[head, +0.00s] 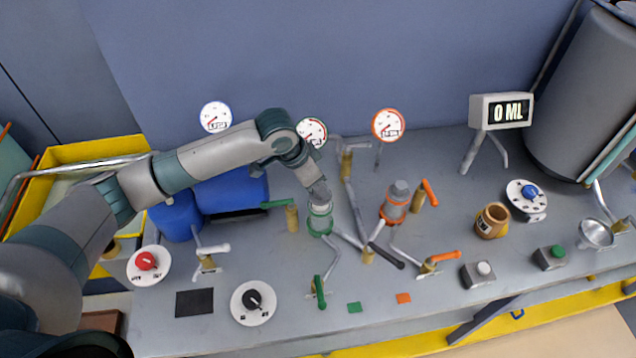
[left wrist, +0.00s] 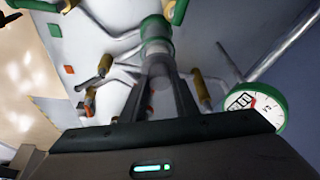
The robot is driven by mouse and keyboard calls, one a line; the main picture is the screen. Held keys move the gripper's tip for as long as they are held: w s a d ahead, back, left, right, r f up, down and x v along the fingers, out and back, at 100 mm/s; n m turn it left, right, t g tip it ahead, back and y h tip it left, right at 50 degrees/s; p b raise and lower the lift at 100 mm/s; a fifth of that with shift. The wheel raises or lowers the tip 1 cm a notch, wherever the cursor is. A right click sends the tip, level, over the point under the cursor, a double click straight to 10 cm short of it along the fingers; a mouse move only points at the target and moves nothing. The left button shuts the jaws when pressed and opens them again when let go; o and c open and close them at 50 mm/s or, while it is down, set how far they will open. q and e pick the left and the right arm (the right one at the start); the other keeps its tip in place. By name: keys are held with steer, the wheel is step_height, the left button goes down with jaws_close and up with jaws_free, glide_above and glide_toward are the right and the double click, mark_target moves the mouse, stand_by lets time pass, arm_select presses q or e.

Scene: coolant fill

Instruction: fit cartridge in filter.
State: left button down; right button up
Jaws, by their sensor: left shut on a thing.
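My left gripper (head: 320,196) points down over the green-banded filter housing (head: 320,222) near the middle of the bench. It is shut on a pale grey cylindrical piece, which looks like the cartridge (left wrist: 158,68), mostly hidden between the fingers. In the left wrist view, the fingers (left wrist: 160,85) line up with the green collar of the housing (left wrist: 156,30). The cartridge's lower end meets or enters the collar; I cannot tell how deep. A second filter (head: 395,207), orange-banded with a grey cap, stands upright to the right. My right gripper is not in view.
Pipes and valves with green (head: 319,291) and orange handles (head: 430,192) crowd around the housings. A gauge (head: 312,131) stands close behind my wrist. A brown cup (head: 492,221) and a funnel (head: 597,234) stand farther right. A black dial (head: 253,303) lies at the front left.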

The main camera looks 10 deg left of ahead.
arm_select(q)
steer(key=shift+f+b, duration=0.5)
steer(key=shift+f, duration=1.3)
steer(key=c, duration=1.3)
jaws_free()
steer(key=shift+r, duration=0.1)
steer(key=shift+s+a+r+b, duration=0.15)
steer(key=shift+r+b, duration=0.15)
steer(key=shift+r, duration=0.15)
steer(key=b+v, duration=0.4)
steer(key=v, duration=1.2)
steer(key=shift+s+r, duration=0.1)
steer(key=shift+s, duration=0.05)
